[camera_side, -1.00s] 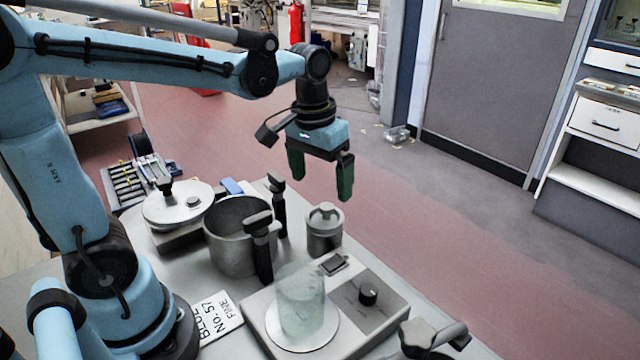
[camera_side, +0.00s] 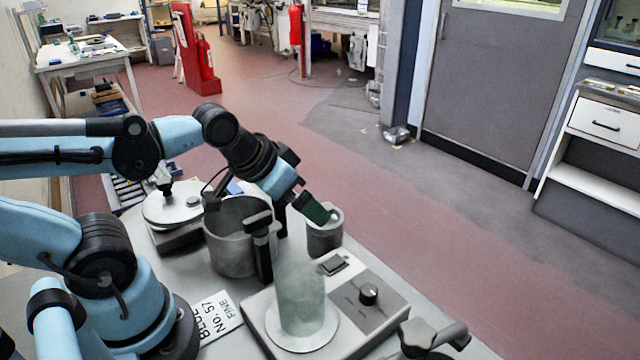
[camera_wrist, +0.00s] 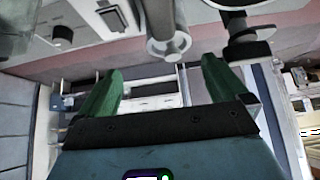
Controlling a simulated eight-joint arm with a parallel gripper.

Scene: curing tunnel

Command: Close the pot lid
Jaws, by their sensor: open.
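A wide grey metal pot (camera_side: 228,246) stands on the bench with its top open and black handles at its sides. A pale round disc with a small knob, which looks like a lid (camera_side: 165,211), lies flat on a dark base left of the pot. A small grey canister (camera_side: 324,240) stands right of the pot; its top is partly hidden by my gripper. My gripper (camera_side: 316,209) is open and empty, tilted down to the right, at the canister's top. In the wrist view my gripper (camera_wrist: 161,66) has its green fingers spread, with a grey cylinder beyond; contact is unclear.
A cloudy beaker (camera_side: 302,300) stands on a white plate of a device with a dial (camera_side: 368,293) in front of the canister. A dark clamp-like part (camera_side: 430,337) is at the front right. A label card (camera_side: 214,317) lies near my base.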

